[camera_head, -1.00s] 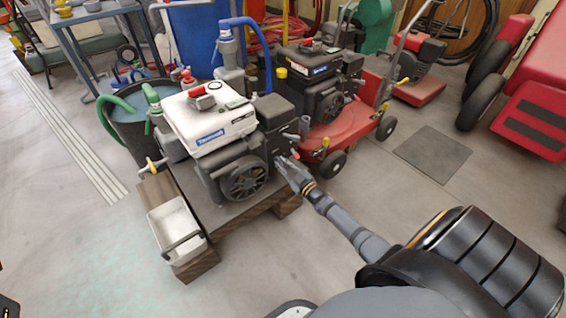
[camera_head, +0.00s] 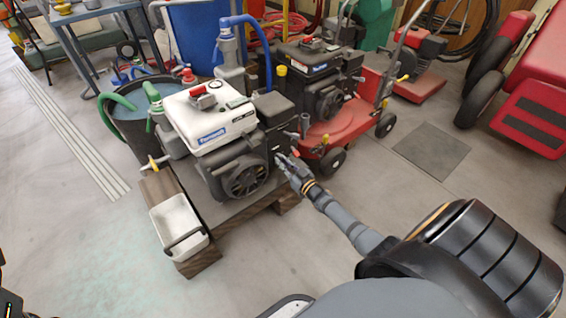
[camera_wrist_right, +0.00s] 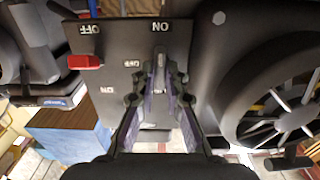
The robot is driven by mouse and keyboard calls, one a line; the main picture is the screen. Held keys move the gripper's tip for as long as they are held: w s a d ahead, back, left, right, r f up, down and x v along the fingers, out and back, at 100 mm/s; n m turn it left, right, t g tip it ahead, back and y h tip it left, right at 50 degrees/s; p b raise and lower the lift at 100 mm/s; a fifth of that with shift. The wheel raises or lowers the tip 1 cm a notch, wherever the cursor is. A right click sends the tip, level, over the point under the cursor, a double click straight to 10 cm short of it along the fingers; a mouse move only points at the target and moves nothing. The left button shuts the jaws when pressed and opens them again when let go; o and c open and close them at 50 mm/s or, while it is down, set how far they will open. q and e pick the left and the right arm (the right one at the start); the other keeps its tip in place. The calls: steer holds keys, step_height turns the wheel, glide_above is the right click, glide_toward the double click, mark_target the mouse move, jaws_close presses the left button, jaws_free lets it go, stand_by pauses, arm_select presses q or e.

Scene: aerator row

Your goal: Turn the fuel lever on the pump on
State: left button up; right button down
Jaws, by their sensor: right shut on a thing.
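The pump (camera_head: 212,122), with a white top and black engine, stands on a wooden pallet in the head view. My right gripper (camera_head: 282,160) reaches its dark right side. In the right wrist view the control panel (camera_wrist_right: 190,35) shows upside-down ON and OFF labels. A grey lever (camera_wrist_right: 160,58) stands up from between the fingers of my right gripper (camera_wrist_right: 158,82), below an ON label. The gripper is shut on it, and the fingers hide its lower part. A red switch (camera_wrist_right: 86,62) sits to the left on the panel.
A red mower (camera_head: 335,128) stands close behind the pump on the right. A white bin (camera_head: 178,226) sits at the pallet's front left, and a black tub (camera_head: 130,125) behind. The engine's round recoil cover (camera_wrist_right: 285,105) is right of the fingers. Floor in front is clear.

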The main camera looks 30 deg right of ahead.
steer(key=shift+f, duration=0.1)
steer(key=c, duration=1.4)
jaws_free()
steer(key=s, duration=0.8)
steer(key=s+d, duration=0.1)
steer(key=s, duration=0.3)
